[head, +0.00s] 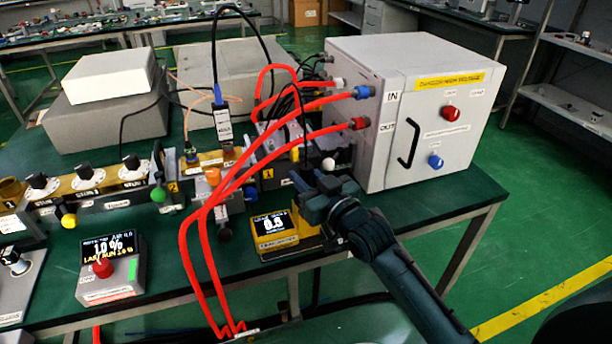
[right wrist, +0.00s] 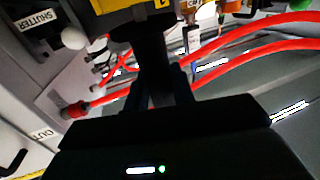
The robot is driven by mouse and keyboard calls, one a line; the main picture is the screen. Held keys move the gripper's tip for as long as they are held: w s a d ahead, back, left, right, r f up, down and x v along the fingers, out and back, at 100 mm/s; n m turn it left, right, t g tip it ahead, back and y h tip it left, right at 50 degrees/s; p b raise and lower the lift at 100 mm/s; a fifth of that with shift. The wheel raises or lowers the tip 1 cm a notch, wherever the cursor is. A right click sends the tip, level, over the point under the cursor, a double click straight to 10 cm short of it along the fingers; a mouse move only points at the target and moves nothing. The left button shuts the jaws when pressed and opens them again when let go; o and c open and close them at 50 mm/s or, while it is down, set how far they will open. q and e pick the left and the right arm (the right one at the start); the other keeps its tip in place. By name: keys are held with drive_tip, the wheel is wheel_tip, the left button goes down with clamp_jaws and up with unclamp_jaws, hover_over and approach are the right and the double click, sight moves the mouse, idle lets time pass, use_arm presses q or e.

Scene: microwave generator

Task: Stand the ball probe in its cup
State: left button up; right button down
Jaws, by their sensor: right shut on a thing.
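My right gripper (head: 312,197) reaches in from the lower right, above the table and just behind the yellow meter (head: 274,228). It is shut on a dark, upright handle, which I take to be the ball probe (right wrist: 155,45). In the right wrist view the handle rises from between the fingers, with its far end against a yellow-edged dark part. No ball end can be made out on it. I cannot make out the probe's cup; the gripper and arm cover part of the area beside the meter. My left gripper is not in view.
A white cabinet (head: 360,80) stands just right of my gripper. Red hoses (head: 188,262) loop from it across the table front. A white ball knob (head: 328,164) is close behind the gripper. A red-knob control box (head: 110,280) sits at left. The table's front right is clear.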

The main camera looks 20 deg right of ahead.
drive_tip(key=c, duration=1.3)
unclamp_jaws()
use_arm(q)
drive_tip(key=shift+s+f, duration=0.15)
use_arm(e)
drive_tip(key=shift+o, duration=1)
drive_tip(key=v, duration=1.3)
use_arm(q)
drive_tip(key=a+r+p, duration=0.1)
drive_tip(key=p, duration=0.2)
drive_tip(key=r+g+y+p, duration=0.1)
drive_tip(key=p, duration=0.3)
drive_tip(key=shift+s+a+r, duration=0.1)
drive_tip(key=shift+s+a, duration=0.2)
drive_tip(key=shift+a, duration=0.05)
use_arm(e)
drive_tip(key=s+a+f+g+h, duration=0.1)
drive_tip(key=s+a+f+g, duration=0.1)
drive_tip(key=s+f, duration=0.4)
drive_tip(key=s+a+f+g, duration=0.3)
drive_tip(key=s+f+g, duration=0.1)
drive_tip(key=s+f, duration=0.3)
drive_tip(key=shift+s+a+f+g+h, duration=0.2)
drive_tip(key=shift+a+f+g+h, duration=0.15)
drive_tip(key=shift+f, duration=0.55)
